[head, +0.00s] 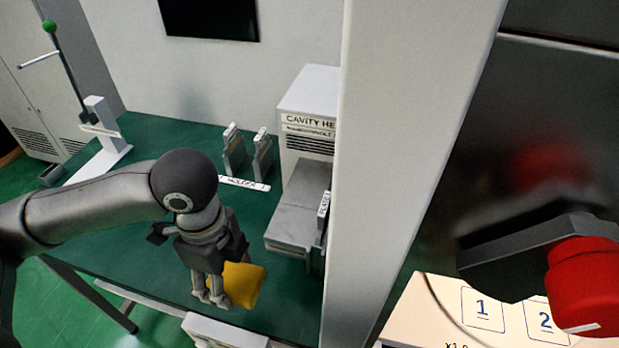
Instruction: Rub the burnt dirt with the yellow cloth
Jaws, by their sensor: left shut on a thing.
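The yellow cloth (243,284) is a small bright yellow piece at the fingers of my left gripper (211,293). The gripper points down and is shut on the cloth, over the green table near its front edge. Part of the cloth is hidden behind the fingers. I cannot make out any burnt dirt in this view. My right gripper is not in view.
A grey and white box labelled "CAVITY HE..." (308,105) stands right of the cloth on the green table (286,312). A pale upright panel (395,150) blocks the middle. A red knob (585,285) is at right. Two small upright holders (234,150) stand behind.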

